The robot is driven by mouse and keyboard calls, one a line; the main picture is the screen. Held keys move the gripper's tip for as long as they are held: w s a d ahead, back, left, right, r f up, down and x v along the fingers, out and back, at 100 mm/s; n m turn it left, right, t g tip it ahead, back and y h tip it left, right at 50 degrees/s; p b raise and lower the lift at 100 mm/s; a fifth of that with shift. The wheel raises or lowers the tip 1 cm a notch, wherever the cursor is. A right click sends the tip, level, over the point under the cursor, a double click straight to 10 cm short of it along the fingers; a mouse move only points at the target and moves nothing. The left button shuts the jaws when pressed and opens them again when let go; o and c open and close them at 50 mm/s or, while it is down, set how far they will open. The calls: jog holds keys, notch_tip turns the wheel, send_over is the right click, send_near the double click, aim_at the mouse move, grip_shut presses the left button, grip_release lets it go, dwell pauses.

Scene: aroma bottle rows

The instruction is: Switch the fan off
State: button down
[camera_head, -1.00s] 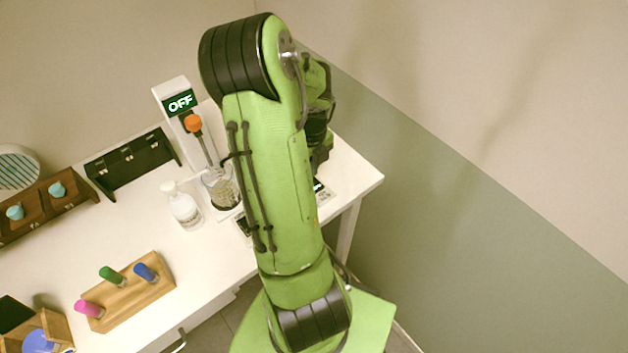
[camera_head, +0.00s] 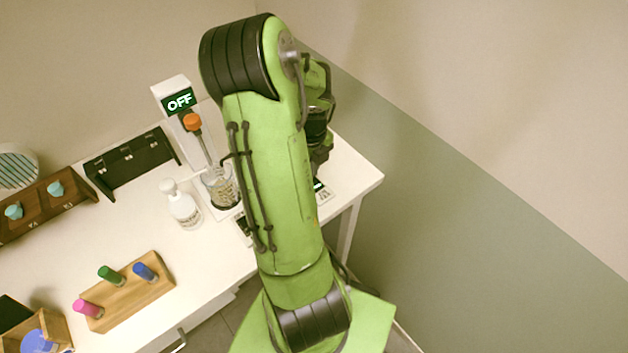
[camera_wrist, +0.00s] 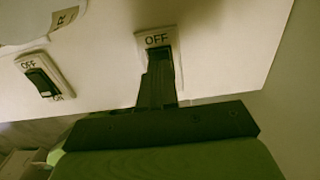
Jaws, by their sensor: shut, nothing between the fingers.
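A round pale slatted disc (camera_head: 14,166), which may be the fan, stands at the left edge of the head view. The wrist view shows two small switches with OFF labels. The left switch (camera_wrist: 40,76) has a dark rocker. The right switch (camera_wrist: 158,40) is in front of my gripper (camera_wrist: 158,64), whose shut fingers cover most of its rocker. I cannot tell whether they touch it or which way that rocker is set. In the head view my own arm hides my gripper, and parts of the switch plates (camera_head: 319,187) show at its sides.
A white stand with an OFF display (camera_head: 180,102) and an orange knob holds a rod in a glass beaker (camera_head: 220,188). A white bottle (camera_head: 183,208) stands beside it. A wooden rack (camera_head: 130,293) with coloured caps sits at the front of the table. The table's right corner is clear.

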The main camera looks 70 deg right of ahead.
jog(key=shift+f+b, duration=0.75)
jog(key=shift+f, duration=0.2)
jog(key=shift+r, duration=0.1)
notch_tip(320, 180, up, 7)
jog(key=p, duration=0.5)
jog(key=shift+p, duration=0.35)
dwell(0.4)
